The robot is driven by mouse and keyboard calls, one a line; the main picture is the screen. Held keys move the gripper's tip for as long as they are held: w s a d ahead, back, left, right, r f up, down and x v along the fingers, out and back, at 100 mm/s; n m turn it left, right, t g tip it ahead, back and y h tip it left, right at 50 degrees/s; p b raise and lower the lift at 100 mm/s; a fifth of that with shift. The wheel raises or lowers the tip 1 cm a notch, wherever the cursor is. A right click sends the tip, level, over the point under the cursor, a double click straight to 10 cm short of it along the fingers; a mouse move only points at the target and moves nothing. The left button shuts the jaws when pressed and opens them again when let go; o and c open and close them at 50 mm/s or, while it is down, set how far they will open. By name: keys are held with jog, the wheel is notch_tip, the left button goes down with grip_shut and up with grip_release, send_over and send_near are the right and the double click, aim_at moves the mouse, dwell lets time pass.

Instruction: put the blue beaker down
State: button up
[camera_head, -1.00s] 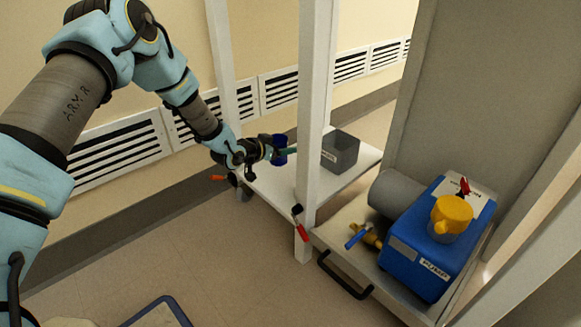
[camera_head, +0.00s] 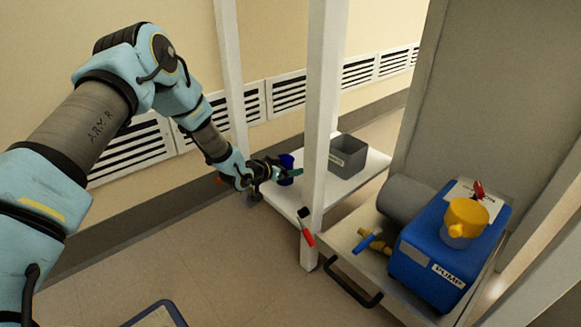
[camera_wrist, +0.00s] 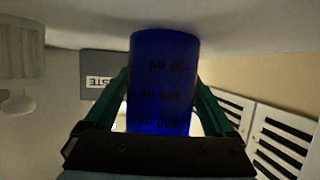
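The blue beaker (camera_head: 287,162) is in my gripper (camera_head: 288,173), over the front left part of a low white shelf (camera_head: 325,203). In the wrist view the blue beaker (camera_wrist: 163,80) stands between the two green fingers of my gripper (camera_wrist: 163,85), which press against its sides. Dark volume marks show on it, upside down in this view. The shelf's pale surface lies behind the beaker's end at the top of the wrist picture. I cannot tell whether the beaker's base touches the shelf.
A grey bin (camera_head: 347,156) stands on the shelf behind the beaker; its label reads WASTE in the wrist view. A white post (camera_head: 322,120) rises right of my gripper. A blue pump (camera_head: 440,255) sits on the nearer shelf at right.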

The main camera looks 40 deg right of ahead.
jog(key=shift+o, duration=0.6)
jog(key=shift+r, duration=0.1)
jog(key=shift+a+r, duration=0.15)
jog(key=shift+a, duration=0.05)
jog(key=p+v, duration=0.5)
jog(key=v, duration=0.6)
jog(key=shift+a+r, duration=0.1)
jog(key=shift+a, duration=0.15)
